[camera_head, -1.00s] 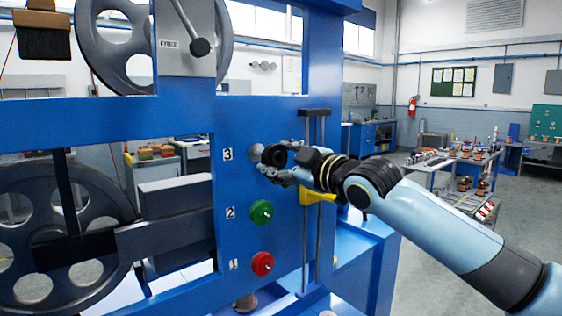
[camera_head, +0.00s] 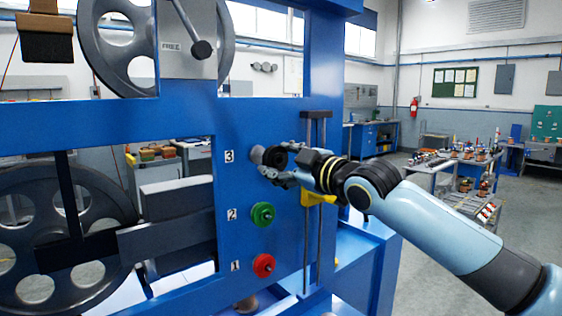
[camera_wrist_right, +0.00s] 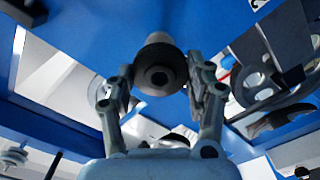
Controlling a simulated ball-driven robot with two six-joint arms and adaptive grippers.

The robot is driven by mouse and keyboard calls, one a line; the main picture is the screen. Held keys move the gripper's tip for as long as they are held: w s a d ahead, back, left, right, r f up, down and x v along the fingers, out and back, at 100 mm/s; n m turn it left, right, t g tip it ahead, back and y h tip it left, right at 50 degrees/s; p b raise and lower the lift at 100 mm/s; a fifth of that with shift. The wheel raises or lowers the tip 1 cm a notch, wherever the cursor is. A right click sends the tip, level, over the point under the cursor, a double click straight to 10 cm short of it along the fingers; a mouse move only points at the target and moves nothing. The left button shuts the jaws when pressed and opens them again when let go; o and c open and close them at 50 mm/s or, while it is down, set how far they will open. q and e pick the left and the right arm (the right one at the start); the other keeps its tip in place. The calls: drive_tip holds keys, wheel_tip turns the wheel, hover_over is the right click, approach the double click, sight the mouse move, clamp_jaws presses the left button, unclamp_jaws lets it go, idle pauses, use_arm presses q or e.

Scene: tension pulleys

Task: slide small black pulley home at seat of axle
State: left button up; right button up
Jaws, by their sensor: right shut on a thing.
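The small black pulley (camera_head: 275,156) is in front of the axle at label 3 on the blue frame. The grey axle end (camera_head: 257,154) shows just left of the pulley. My right gripper (camera_head: 283,165) is shut on the pulley and holds it close to the frame. In the right wrist view the black pulley (camera_wrist_right: 160,72) sits between the two fingers of my gripper (camera_wrist_right: 162,88), with the grey axle (camera_wrist_right: 159,38) behind it. Whether the pulley touches its seat is hidden. My left gripper is not in view.
A green pulley (camera_head: 262,214) sits at label 2 and a red pulley (camera_head: 263,265) at label 1, below. Vertical rods (camera_head: 313,220) and a yellow piece (camera_head: 319,198) stand close to my right gripper. Large dark wheels (camera_head: 62,235) are at the left. Free floor lies at the right.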

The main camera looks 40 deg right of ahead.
drive_tip(key=shift+w, duration=0.2)
idle(0.5)
drive_tip(key=shift+w+b, duration=0.5)
drive_tip(key=shift+w, duration=0.1)
drive_tip(key=shift+w+a+b, duration=0.1)
drive_tip(key=shift+w+b, duration=0.3)
drive_tip(key=shift+w, duration=0.3)
drive_tip(key=shift+w, duration=0.2)
drive_tip(key=shift+w+a+b, duration=0.1)
drive_tip(key=shift+w+b, duration=0.45)
drive_tip(key=shift+w, duration=0.15)
idle(0.4)
